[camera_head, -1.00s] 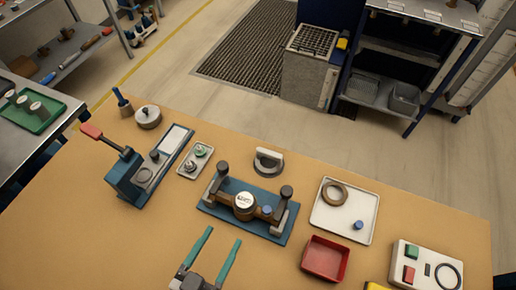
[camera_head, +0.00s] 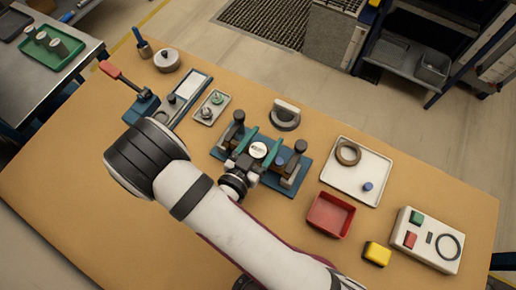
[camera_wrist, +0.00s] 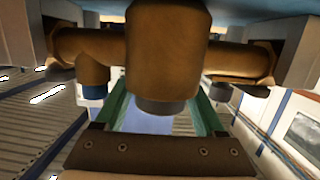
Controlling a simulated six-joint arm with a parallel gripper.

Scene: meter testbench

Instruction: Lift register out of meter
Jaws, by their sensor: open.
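The meter is a brown-bronze body with pipe ends, clamped on the blue test fixture (camera_head: 300,178). Its round register (camera_head: 258,150) shows a white face on top in the head view. In the wrist view the meter body (camera_wrist: 168,45) fills the upper middle, with a dark grey ring (camera_wrist: 163,105) at its lower end. My gripper (camera_head: 263,141) is open at the meter, its teal fingers on either side of the register in the head view. The wrist view also shows the green fingers (camera_wrist: 160,118) apart, one each side of the body. Contact cannot be told.
A white tray (camera_head: 372,190) with a brown ring (camera_head: 348,153) and a blue cap lies to the right. A red bin (camera_head: 330,214), a yellow block (camera_head: 377,254) and a button box (camera_head: 405,240) are nearby. A press tool and small tray stand left.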

